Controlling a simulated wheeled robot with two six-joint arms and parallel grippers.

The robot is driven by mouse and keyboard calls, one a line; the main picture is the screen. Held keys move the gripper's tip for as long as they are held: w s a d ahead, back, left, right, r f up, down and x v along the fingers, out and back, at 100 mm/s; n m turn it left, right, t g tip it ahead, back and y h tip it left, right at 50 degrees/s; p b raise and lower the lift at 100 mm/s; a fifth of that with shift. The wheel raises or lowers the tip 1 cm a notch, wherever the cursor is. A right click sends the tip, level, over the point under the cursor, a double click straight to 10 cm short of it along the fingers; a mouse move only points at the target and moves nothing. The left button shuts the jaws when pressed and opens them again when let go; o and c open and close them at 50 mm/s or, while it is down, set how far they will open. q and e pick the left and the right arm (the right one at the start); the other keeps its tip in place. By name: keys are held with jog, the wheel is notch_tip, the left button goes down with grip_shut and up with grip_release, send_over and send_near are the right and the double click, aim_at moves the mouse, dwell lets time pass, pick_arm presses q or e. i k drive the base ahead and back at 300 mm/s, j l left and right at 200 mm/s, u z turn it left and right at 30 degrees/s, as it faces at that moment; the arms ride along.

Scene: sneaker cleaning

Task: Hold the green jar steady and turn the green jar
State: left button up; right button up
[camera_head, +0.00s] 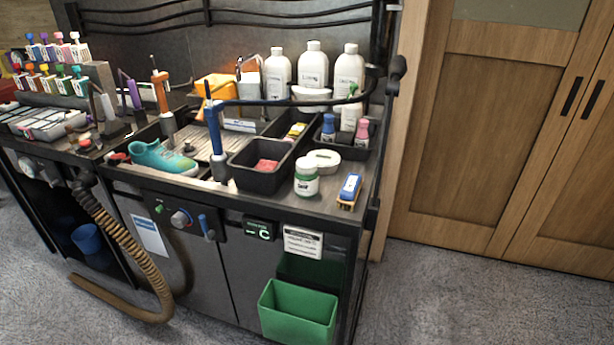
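The green jar (306,177) stands upright on the worktop near its front edge, right of the black bin. Neither of my grippers shows in the head view.
A black bin (243,176) stands left of the jar, a round white dish (325,159) behind it, and a blue brush (349,190) to its right. A teal sneaker (161,158) lies further left. White bottles (314,67) line the back. A green bin (297,316) hangs below.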

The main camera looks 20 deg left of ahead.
aim_at(306, 185)
jog(key=i+l+u, duration=0.15)
jog(key=u, duration=0.25)
jog(key=i+l+u, duration=0.15)
jog(key=u, duration=0.2)
jog(key=l+u, duration=0.25)
jog(key=u, duration=0.15)
jog(key=i+l+u, duration=0.15)
jog(key=l+u, duration=0.25)
jog(key=j, duration=0.1)
